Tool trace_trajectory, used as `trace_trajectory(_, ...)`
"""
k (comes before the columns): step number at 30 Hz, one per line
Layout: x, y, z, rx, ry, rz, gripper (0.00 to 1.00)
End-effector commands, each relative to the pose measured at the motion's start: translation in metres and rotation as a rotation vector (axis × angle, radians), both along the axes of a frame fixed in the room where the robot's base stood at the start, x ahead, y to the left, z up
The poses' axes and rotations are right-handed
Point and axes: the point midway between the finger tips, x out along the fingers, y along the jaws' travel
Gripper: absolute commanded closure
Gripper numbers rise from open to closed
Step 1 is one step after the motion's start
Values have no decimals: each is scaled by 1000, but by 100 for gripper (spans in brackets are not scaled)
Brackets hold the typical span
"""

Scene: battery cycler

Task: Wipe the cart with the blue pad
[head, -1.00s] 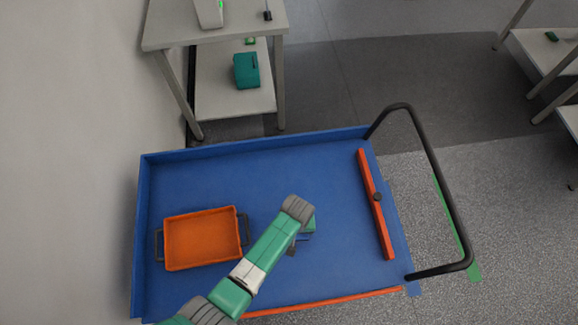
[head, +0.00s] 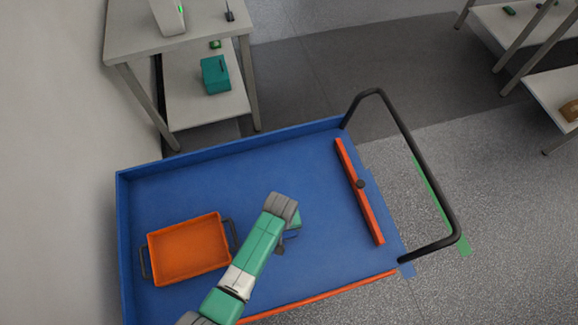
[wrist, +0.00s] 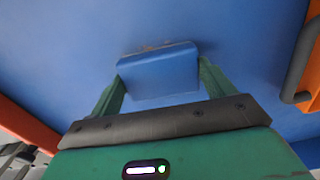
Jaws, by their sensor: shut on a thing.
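The blue cart (head: 190,185) fills the middle of the head view, with raised walls and a flat blue bed. My gripper (wrist: 160,90) is shut on the blue pad (wrist: 160,72), which sits between its two green fingers in the wrist view. The pad's far edge looks brownish and lies against or just above the cart bed; I cannot tell if it touches. In the head view my gripper (head: 290,232) is over the middle of the bed, right of the orange tray, and my arm hides the pad.
An orange tray (head: 188,248) with dark handles stands on the bed's left. An orange bar (head: 359,190) with a dark knob lies along the right side. A black push handle (head: 415,150) rises at the right end. A grey table (head: 185,50) stands behind the cart.

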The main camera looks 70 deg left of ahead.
Motion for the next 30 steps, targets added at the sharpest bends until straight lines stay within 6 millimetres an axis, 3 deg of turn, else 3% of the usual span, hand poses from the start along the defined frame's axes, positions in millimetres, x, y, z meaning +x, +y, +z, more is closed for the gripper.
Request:
trace_trajectory(10,-29,2,-5,1,-1,2,40)
trace_trajectory(30,32,1,-2,1,0,4,40)
